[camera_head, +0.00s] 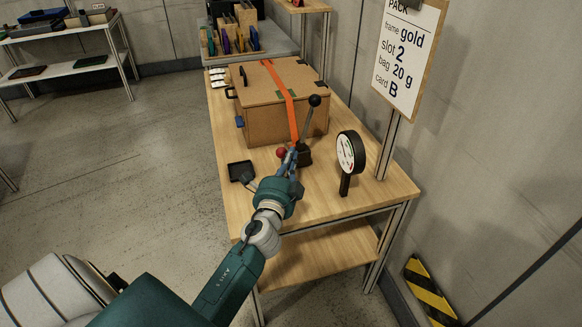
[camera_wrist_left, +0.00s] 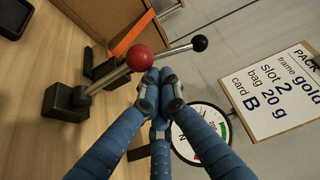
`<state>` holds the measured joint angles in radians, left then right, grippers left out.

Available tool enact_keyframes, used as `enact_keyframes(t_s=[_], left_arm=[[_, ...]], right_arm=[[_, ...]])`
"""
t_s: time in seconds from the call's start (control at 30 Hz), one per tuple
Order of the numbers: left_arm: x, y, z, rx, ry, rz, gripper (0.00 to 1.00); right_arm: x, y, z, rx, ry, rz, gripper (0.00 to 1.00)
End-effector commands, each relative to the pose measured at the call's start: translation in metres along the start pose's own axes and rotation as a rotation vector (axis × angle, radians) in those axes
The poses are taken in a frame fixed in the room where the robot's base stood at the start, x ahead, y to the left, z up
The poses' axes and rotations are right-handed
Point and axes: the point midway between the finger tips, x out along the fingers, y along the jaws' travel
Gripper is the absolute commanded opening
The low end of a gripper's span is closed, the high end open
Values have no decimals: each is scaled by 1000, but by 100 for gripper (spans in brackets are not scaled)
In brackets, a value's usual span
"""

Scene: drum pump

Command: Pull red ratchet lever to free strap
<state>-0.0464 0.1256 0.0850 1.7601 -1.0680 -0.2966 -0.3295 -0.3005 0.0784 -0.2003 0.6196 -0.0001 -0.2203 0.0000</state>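The red ball (camera_head: 281,152) of the ratchet lever shows beside my left gripper in the head view. In the left wrist view the red ball (camera_wrist_left: 139,57) tops a metal rod rising from a black base (camera_wrist_left: 65,102). An orange strap (camera_head: 279,87) runs over a brown box (camera_head: 262,101) down to the ratchet at its front. My left gripper (camera_head: 290,155) has its blue fingers drawn together; its tips (camera_wrist_left: 159,88) are just beside the red ball, with nothing seen between them. Whether they touch the ball I cannot tell. My right gripper is out of view.
A black-knobbed lever (camera_head: 314,101) stands behind the gripper. A round dial gauge (camera_head: 350,152) is to the right, a small black tray (camera_head: 241,172) to the left. A card board (camera_head: 408,50) hangs at right.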

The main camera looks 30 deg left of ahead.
Motion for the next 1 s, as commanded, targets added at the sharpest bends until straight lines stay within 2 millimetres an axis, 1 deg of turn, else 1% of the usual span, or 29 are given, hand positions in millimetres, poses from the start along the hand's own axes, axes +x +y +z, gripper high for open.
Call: enact_keyframes(t_s=[0.03, 0.27, 0.6, 0.8, 1.0], left_arm=[[-1, 2, 4, 3, 0, -2, 0], [-11, 0, 22, 4, -3, 1, 0], [-28, 10, 49, 4, -3, 3, 0], [-34, 15, 59, 3, -2, 2, 0], [-37, 18, 65, 2, -2, 1, 0]], right_arm=[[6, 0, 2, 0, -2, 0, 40], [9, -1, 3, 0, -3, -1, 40], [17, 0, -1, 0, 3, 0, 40], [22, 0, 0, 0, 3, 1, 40], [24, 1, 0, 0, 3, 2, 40]])
